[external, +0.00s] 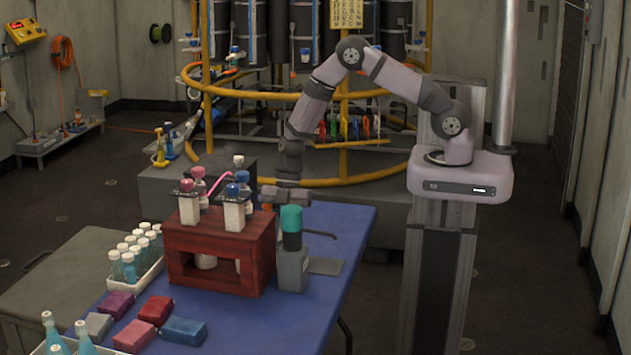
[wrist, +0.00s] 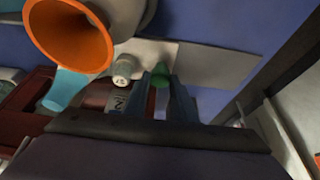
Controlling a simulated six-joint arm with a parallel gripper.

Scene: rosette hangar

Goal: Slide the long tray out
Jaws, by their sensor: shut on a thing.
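My gripper (external: 270,197) is low behind the rack's right end, close to the teal-capped grey bottle (external: 291,262) and well away from the white tray. In the wrist view my gripper's fingers (wrist: 161,98) are closed around a small green thing (wrist: 160,78). What it belongs to is mostly hidden.
The red rack (external: 218,244) holds several capped bottles. A grey plate (external: 326,267) lies right of the grey bottle. Coloured blocks (external: 184,331) lie in front. An orange funnel-like thing (wrist: 69,34) and a white-capped bottle (wrist: 125,67) are near the fingers. The table's right side is clear.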

